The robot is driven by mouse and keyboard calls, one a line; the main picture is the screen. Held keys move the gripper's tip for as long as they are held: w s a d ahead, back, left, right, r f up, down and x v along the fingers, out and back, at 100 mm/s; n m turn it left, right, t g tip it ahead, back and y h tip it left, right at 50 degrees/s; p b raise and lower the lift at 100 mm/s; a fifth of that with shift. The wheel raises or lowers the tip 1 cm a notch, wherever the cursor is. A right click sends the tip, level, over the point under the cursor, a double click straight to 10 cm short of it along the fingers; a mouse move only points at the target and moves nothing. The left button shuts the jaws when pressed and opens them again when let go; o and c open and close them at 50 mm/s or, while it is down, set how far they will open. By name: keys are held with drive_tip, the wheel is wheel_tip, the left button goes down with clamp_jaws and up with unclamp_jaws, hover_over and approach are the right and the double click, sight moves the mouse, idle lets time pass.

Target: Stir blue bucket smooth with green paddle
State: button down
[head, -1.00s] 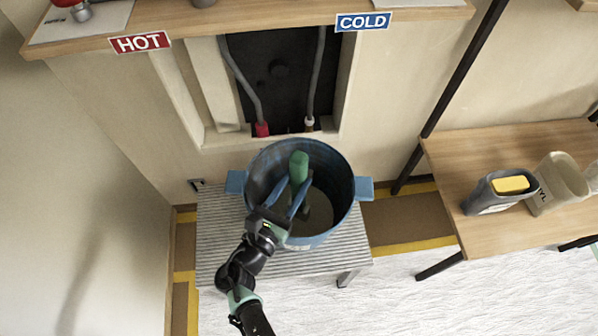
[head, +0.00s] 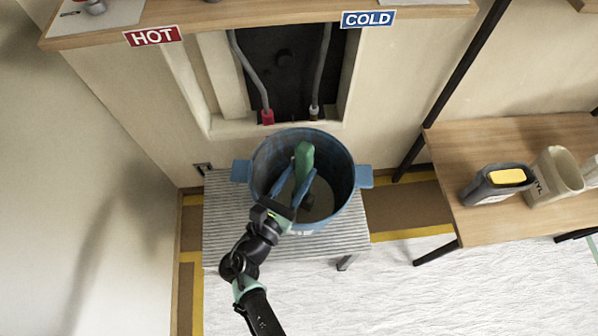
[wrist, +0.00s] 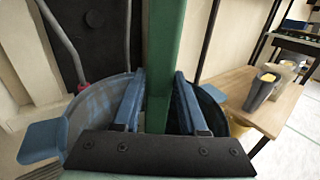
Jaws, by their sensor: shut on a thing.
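The blue bucket (head: 338,218) stands on a grey slatted stand below the wall opening; it also shows in the wrist view (wrist: 88,118). My gripper (head: 293,185) is over the bucket's mouth, its blue fingers shut on the green paddle (head: 304,158). In the wrist view the paddle's green shaft (wrist: 164,60) rises upright between the fingers. In the head view the paddle's lower part reaches down into the bucket, partly hidden by the fingers. The bucket's contents look greyish; I cannot tell how smooth they are.
The slatted stand (head: 225,225) bears the bucket. A wooden table (head: 520,220) at right holds a grey container with a yellow top (head: 495,185) and a beige jug (head: 552,178). Hoses (head: 252,75) hang in the wall opening behind, under HOT (head: 153,36) and COLD (head: 368,19) signs.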

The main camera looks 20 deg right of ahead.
wheel_tip(320, 180, up, 21)
drive_tip(key=p, duration=1.9)
drive_tip(key=shift+s+f, duration=0.15)
drive_tip(key=shift+s, duration=0.15)
drive_tip(key=shift+a, duration=0.1)
wheel_tip(320, 180, up, 5)
drive_tip(key=p, duration=0.4)
drive_tip(key=shift+p, duration=0.4)
